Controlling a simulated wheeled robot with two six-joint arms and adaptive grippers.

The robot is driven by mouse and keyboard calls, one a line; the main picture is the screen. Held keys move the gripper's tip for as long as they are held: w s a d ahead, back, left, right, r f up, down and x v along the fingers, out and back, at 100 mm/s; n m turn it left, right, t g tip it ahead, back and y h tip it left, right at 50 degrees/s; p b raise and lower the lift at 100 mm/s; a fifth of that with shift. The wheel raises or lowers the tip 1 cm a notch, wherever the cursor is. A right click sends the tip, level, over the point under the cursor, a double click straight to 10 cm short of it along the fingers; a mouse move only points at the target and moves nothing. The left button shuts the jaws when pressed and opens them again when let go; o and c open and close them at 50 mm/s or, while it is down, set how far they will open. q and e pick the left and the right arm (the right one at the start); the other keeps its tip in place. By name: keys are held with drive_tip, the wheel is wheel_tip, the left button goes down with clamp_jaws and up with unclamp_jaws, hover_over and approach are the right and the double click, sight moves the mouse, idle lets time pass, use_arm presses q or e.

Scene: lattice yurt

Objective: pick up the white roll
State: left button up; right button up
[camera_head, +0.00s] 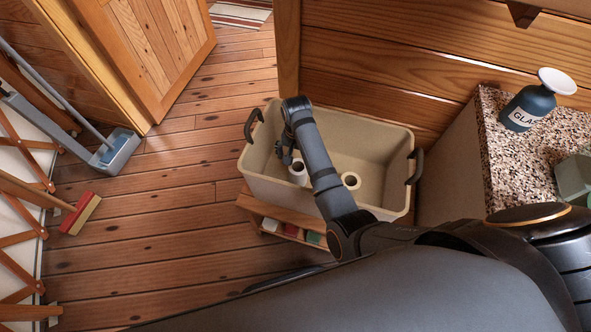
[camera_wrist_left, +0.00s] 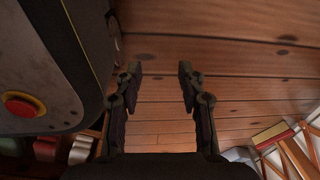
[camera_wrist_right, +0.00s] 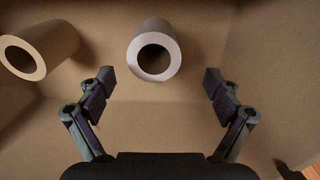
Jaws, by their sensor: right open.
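The white roll (camera_head: 298,172) stands on end inside a beige bin (camera_head: 275,190), towards its left side. In the right wrist view the white roll (camera_wrist_right: 172,40) shows its open end, straight ahead of my right gripper (camera_wrist_right: 157,80). That gripper is open, with one finger to each side of the roll's near end and nothing held. In the head view my right gripper (camera_head: 287,152) reaches down into the bin beside the roll, and my arm hides part of the bin. My left gripper (camera_wrist_left: 161,75) shows only in its wrist view, open and empty above the wooden floor.
A tan roll (camera_wrist_right: 62,40) stands in the bin, right of the white one in the head view (camera_head: 351,181). The bin has walls and dark side handles (camera_head: 415,166). A speckled counter (camera_head: 510,165) with a blue bottle (camera_head: 528,106) is at right.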

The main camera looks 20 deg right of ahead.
drive_tip(key=shift+s+f, duration=0.15)
drive_tip(key=shift+f, duration=0.15)
drive_tip(key=b, duration=0.1)
hover_over(298, 170)
drive_tip(key=s+a, duration=0.1)
drive_tip(key=s, duration=0.1)
drive_tip(key=f, duration=0.4)
drive_tip(key=shift+w, duration=0.2)
drive_tip(key=shift+s+d+f+b, duration=0.15)
drive_tip(key=shift+f+b, duration=0.4)
drive_tip(key=shift+f, duration=0.85)
drive_tip(key=shift+s+d+f+b, duration=0.1)
drive_tip(key=shift+f+b, duration=0.4)
drive_tip(key=shift+f, duration=0.9)
use_arm(q)
drive_tip(key=w, duration=0.5)
drive_tip(key=shift+w+d, duration=0.1)
drive_tip(key=shift+w, duration=0.05)
use_arm(e)
drive_tip(key=c, duration=1.2)
use_arm(q)
drive_tip(key=shift+r, duration=0.2)
use_arm(e)
drive_tip(key=shift+r, duration=0.15)
